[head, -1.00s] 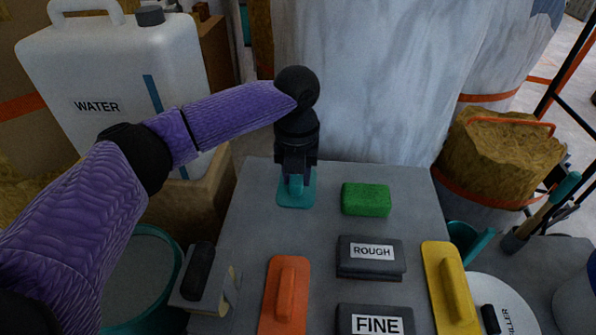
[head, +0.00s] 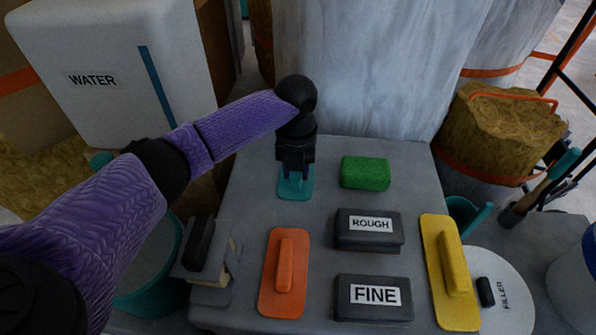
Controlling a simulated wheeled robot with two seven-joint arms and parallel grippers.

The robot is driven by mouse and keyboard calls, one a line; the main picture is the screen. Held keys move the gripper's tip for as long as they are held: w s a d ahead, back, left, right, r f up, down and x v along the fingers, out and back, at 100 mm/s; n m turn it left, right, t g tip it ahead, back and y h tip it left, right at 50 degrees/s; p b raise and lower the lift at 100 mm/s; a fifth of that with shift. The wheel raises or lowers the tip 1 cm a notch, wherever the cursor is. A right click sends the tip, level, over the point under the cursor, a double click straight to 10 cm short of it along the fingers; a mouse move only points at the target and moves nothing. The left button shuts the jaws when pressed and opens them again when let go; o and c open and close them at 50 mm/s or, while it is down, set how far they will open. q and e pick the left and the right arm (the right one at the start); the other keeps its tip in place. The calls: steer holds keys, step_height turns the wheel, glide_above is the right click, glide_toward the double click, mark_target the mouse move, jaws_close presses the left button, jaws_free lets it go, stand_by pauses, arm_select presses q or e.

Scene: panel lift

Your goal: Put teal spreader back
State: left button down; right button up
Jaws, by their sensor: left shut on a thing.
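The teal spreader (head: 299,189) is a flat teal plate with a handle, near the back left of the grey table (head: 400,160). My left gripper (head: 295,175) points down over it and is shut on its handle. The gripper hides most of the handle. The plate looks flat at the table top; I cannot tell whether it touches. My right gripper is not in view.
A green sponge (head: 365,173) lies to the right of the spreader. An orange float (head: 284,274), the ROUGH block (head: 369,232), the FINE block (head: 372,300) and a yellow float (head: 450,275) lie nearer. A white WATER container (head: 110,75) stands left.

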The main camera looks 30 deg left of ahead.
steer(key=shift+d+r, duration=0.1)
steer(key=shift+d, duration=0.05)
arm_select(q)
steer(key=shift+c, duration=2)
jaws_free()
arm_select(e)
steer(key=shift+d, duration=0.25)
arm_select(q)
step_height(320, 180, up, 12)
steer(key=p, duration=0.7)
steer(key=shift+r, duration=0.15)
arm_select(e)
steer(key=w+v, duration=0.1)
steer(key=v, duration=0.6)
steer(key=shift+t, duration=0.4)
